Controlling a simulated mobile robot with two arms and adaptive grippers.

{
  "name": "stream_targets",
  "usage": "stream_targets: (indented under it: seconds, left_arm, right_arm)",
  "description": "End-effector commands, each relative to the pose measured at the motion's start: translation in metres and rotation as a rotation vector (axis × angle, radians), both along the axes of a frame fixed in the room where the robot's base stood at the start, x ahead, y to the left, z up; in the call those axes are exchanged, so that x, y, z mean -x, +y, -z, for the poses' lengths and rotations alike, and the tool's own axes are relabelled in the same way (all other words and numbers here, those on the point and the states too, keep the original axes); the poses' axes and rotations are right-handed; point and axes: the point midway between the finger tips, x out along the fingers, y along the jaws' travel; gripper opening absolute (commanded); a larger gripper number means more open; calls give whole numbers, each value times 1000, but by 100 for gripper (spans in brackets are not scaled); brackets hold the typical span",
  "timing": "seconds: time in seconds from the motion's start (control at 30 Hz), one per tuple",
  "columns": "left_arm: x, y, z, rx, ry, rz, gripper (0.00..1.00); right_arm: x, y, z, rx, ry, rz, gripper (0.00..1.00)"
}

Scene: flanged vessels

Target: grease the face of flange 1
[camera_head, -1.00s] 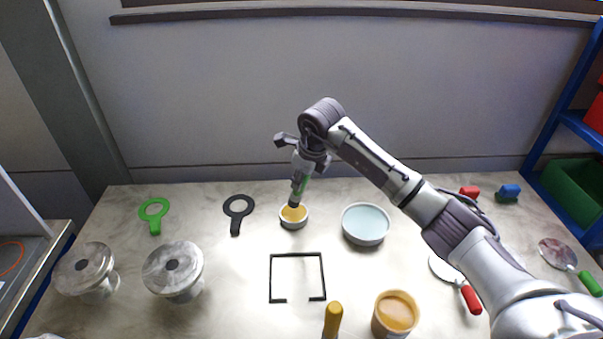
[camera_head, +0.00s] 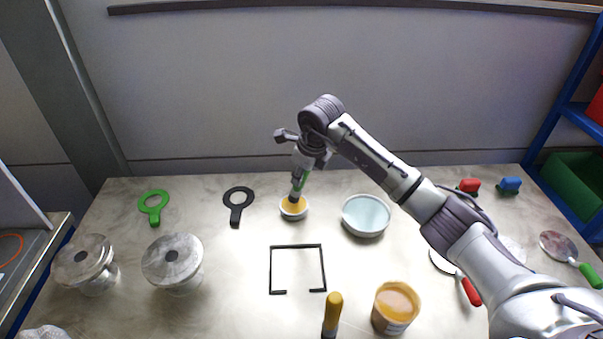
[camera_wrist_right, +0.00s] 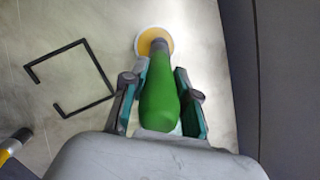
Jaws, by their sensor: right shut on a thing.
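Two metal flanged vessels stand at the left of the table: one far left (camera_head: 84,262) and one beside it (camera_head: 173,262). I cannot tell which is flange 1. My right gripper (camera_head: 301,172) is shut on a green-handled brush (camera_wrist_right: 160,98), which points down. The brush's dark tip is at the small white bowl of yellow grease (camera_head: 293,209); the bowl also shows in the right wrist view (camera_wrist_right: 144,37). I cannot tell how deep the tip is in the grease. My left gripper is not in view.
A green ring tool (camera_head: 153,205) and a black ring tool (camera_head: 237,204) lie behind the vessels. A black frame (camera_head: 297,246) lies mid-table. A pale blue bowl (camera_head: 366,215), an orange-brown tub (camera_head: 396,306) and a yellow handle (camera_head: 332,312) are to the right.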

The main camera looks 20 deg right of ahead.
Motion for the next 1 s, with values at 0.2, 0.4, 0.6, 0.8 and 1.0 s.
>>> stream_targets:
  seconds: [0.2,0.4,0.6,0.8,1.0]
  left_arm:
    - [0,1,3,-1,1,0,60]
    - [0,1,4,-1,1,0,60]
    - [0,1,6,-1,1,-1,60]
    - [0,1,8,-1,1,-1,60]
    - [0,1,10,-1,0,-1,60]
  right_arm:
    - [0,0,3,-1,-1,0,0]
    - [0,0,5,-1,-1,0,0]
    - [0,0,8,-1,-1,1,0]
    - [0,0,10,-1,-1,1,0]
    - [0,0,12,-1,-1,1,0]
